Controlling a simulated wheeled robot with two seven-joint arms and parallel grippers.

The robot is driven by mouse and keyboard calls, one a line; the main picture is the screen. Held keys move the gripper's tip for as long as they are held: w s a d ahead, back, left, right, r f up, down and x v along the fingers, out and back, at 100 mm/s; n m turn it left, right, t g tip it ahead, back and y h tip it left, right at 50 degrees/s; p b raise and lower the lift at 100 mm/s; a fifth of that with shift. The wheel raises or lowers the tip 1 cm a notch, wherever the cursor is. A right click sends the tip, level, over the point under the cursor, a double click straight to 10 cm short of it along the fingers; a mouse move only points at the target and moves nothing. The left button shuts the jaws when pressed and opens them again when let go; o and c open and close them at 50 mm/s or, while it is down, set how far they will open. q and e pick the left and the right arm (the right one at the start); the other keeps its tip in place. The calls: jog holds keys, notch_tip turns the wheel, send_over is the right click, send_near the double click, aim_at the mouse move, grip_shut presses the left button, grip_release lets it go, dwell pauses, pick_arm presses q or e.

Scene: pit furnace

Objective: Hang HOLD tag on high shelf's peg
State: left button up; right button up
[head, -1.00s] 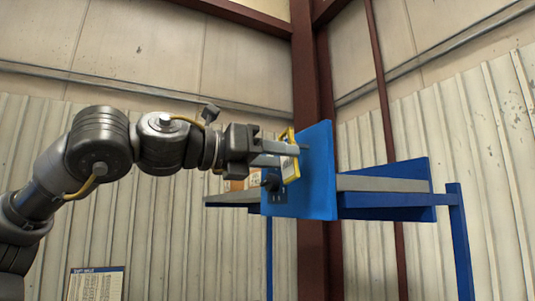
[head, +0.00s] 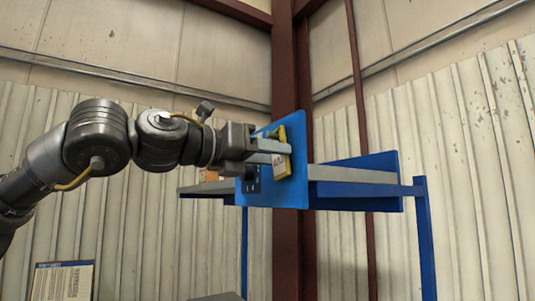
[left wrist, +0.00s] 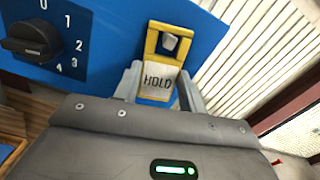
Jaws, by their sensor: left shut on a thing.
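The HOLD tag (head: 281,164), yellow-framed with a pale lettered plate, is in front of the blue end panel (head: 299,170) of the high shelf. My left gripper (head: 282,153) is shut on it. In the left wrist view the tag (left wrist: 158,82) hangs upright between the fingers (left wrist: 160,88). A grey squared peg end (left wrist: 170,43) shows within the tag's upper opening. I cannot tell whether the peg passes through the opening or only lies behind it. The peg is hidden in the head view. My right gripper is not in view.
A black dial (left wrist: 30,42) with numbers sits on the panel left of the tag. The shelf's grey board (head: 350,174) and blue post (head: 426,240) extend right. A dark red column (head: 287,80) stands behind. A notice board (head: 64,280) is low left.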

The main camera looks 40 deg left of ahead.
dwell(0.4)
pick_arm(q)
jog(key=o, duration=1)
jog(key=shift+o, duration=0.2)
jog(key=shift+s+a+f+b, duration=0.1)
jog(key=shift+s+b, duration=0.25)
jog(key=shift+s, duration=0.1)
jog(key=b+v, duration=0.3)
jog(key=v, duration=0.7)
jog(key=shift+b, duration=0.3)
jog(key=shift+w, duration=0.15)
